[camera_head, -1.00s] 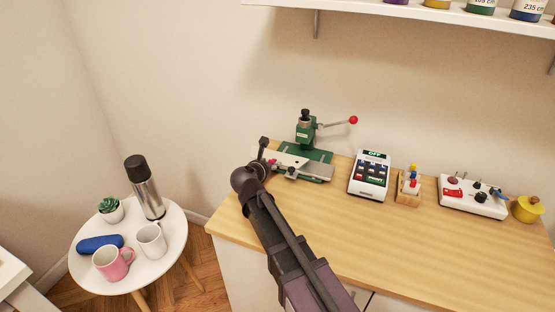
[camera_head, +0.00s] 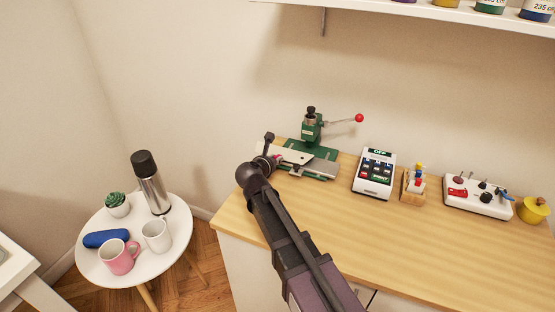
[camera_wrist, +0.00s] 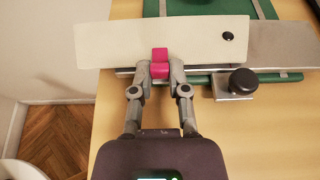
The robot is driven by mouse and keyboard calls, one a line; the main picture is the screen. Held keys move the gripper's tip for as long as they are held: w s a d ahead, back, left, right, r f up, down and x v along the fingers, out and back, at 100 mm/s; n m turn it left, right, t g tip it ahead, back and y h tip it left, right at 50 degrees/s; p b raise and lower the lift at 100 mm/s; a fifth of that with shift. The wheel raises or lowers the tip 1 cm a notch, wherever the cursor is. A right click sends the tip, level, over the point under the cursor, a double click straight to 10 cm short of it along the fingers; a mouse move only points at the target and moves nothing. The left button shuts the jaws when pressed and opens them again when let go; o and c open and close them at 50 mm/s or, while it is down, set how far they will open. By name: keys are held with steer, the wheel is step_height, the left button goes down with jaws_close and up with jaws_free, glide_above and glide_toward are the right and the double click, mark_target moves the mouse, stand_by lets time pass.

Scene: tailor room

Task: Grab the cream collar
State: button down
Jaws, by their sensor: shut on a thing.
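The cream collar (camera_wrist: 115,42) is a flat cream strip with a dark round spot near its right end. In the wrist view it lies across the metal plate of a green press, its left part reaching past the plate.
The press has a red-knobbed lever and a black knob (camera_wrist: 243,81) close right of my gripper. A white keypad device (camera_head: 374,173), a small wooden stand (camera_head: 413,185) and a control box (camera_head: 478,195) stand to the right. The front of the wooden counter (camera_head: 430,250) is clear.

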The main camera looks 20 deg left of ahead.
steer(key=shift+r+p, duration=1.65)
steer(key=shift+r, duration=0.15)
steer(key=s+d, duration=0.2)
steer(key=s, duration=0.2)
steer(key=s+d, duration=0.3)
steer(key=s, duration=0.2)
steer(key=s+d+r+p, duration=0.1)
steer(key=s+d, duration=0.2)
steer(key=s, duration=0.1)
steer(key=shift+s+d, duration=0.15)
steer(key=shift+s, duration=0.15)
